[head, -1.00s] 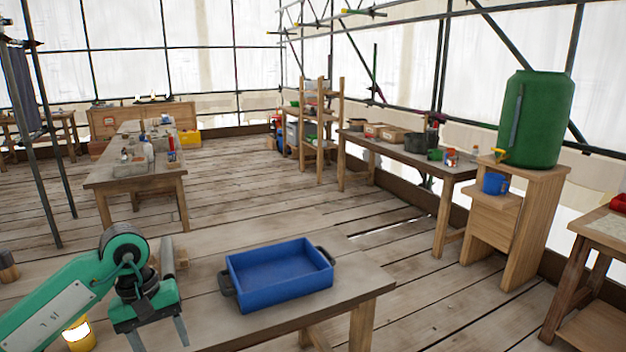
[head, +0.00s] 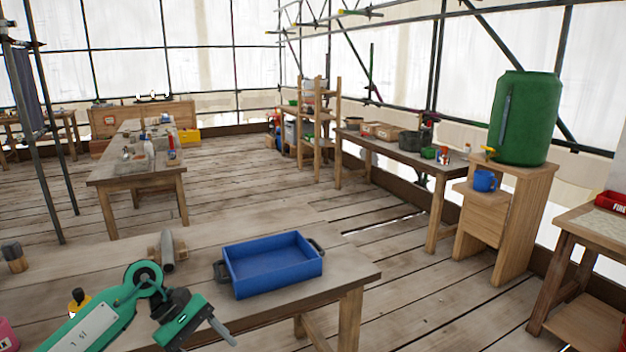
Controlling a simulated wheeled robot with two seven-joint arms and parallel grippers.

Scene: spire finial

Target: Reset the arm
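My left arm comes in from the lower left, green with dark joints. Its gripper (head: 205,338) is over the front part of the near table, tilted down to the right. One grey finger shows at the outer end of the gripper body, and the other is cut off by the bottom edge. The fingers look spread, with nothing seen between them. A blue tray (head: 272,268) with dark handles stands on the table to the upper right of the gripper, apart from it and empty. My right gripper is out of view.
A grey cylinder on a wooden block (head: 167,252) stands behind the arm. The near table (head: 340,284) is bare right of the tray. Open plank floor lies beyond.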

